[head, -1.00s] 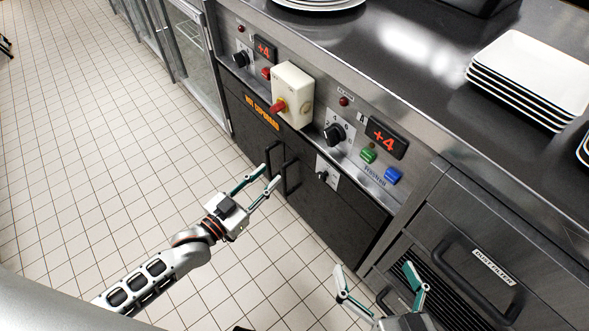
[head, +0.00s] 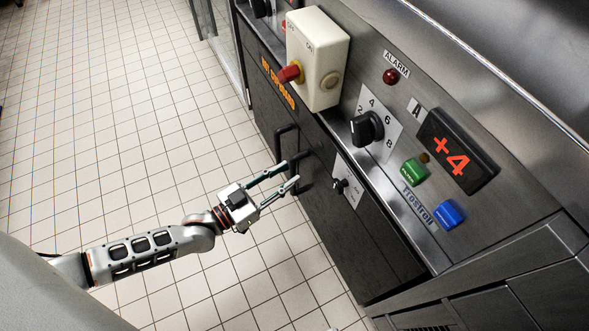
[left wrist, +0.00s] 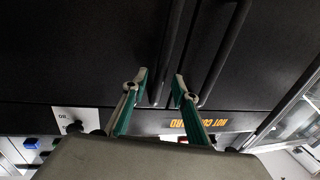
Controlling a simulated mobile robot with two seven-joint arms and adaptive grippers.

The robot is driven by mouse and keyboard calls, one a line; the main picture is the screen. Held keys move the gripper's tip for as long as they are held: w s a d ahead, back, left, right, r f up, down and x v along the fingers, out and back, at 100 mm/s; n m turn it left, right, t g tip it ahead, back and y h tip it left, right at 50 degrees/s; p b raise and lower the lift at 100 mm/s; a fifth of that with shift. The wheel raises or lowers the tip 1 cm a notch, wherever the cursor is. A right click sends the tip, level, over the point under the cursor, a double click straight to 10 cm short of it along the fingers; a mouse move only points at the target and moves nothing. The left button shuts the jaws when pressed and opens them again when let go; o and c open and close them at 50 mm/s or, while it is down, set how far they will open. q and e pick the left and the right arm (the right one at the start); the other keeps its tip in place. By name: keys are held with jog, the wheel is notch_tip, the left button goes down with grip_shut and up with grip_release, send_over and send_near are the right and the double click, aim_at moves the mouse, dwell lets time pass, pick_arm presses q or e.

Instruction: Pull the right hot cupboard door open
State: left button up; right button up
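The hot cupboard has two dark doors side by side under the control panel. The right door (head: 350,235) is shut, and its upright black bar handle (head: 306,172) is near the seam. My left gripper (head: 293,173) is open, its fingertips close to this handle. In the left wrist view the right door's handle (left wrist: 171,45) runs between the two spread fingers of my left gripper (left wrist: 160,76); I cannot tell whether they touch it. The left door's handle (left wrist: 226,55) is just outside the fingers.
The panel above carries a cream switch box (head: 317,65) with a red knob, a black dial (head: 366,128), and green and blue buttons (head: 449,213). Tiled floor (head: 130,130) left of the doors is clear.

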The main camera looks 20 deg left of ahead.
pick_arm(q)
jog(key=shift+x, duration=1.45)
grip_shut()
